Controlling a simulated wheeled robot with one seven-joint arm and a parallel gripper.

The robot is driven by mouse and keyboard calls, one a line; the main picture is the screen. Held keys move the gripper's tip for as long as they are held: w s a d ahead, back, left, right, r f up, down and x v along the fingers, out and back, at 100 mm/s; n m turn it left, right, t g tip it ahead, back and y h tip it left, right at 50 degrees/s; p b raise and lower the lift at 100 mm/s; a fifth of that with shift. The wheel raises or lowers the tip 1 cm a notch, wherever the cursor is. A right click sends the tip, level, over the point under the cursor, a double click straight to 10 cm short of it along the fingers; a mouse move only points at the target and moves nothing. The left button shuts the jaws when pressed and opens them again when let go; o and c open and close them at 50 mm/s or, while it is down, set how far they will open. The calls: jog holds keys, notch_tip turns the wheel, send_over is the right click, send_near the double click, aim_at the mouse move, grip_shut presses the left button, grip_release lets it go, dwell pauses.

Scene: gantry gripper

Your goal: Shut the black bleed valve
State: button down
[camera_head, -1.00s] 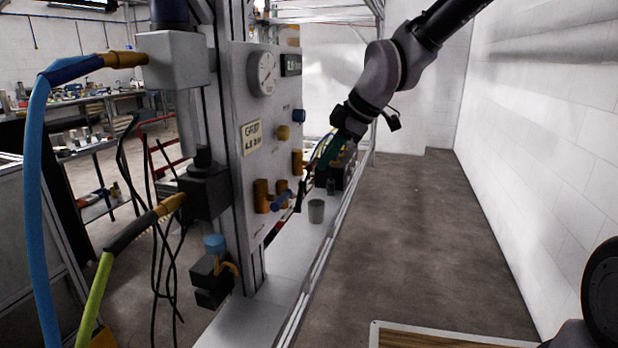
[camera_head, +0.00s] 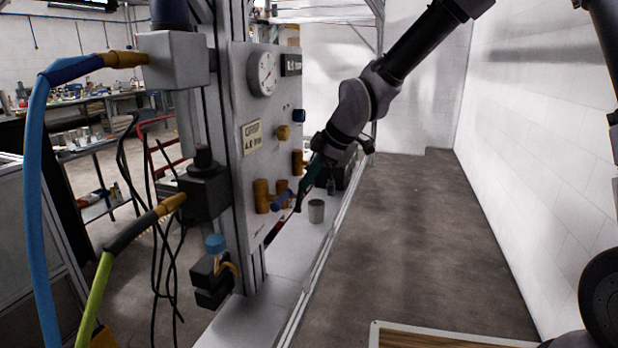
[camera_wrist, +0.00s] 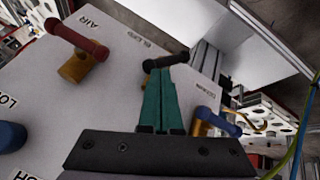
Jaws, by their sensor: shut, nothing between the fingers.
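The black bleed valve has a dark bar handle (camera_wrist: 168,61) next to the BLEED label in the wrist view. Its handle crosses just beyond my fingertips. My gripper (camera_wrist: 161,78) has teal fingers that are shut and empty, with the tips at or against the handle; I cannot tell whether they touch. The fingers hide most of the valve body. In the head view my gripper (camera_head: 307,180) is at the low right edge of the panel, near the small dark handle (camera_head: 298,198).
A red-handled valve (camera_wrist: 79,38) by the AIR label is left of the bleed valve, and a blue-handled valve (camera_wrist: 218,121) is to the right. In the head view, a gauge (camera_head: 262,73) is high on the panel, and a grey cup (camera_head: 316,211) stands on the ledge below.

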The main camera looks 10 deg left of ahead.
jog(key=shift+w+g, duration=0.4)
jog(key=shift+g, duration=0.4)
jog(key=w+m+g, duration=0.1)
jog(key=g, duration=0.1)
jog(key=w+f+g, duration=0.1)
jog(key=g, duration=0.1)
jog(key=w+f+m+g+y, duration=0.1)
jog(key=g, duration=0.1)
jog(key=shift+w+d+m+g, duration=0.15)
jog(key=shift+w+m+g, duration=0.15)
jog(key=shift+g, duration=0.1)
dwell(0.4)
jog(key=shift+w+f, duration=0.15)
jog(key=shift+f, duration=0.05)
dwell(0.6)
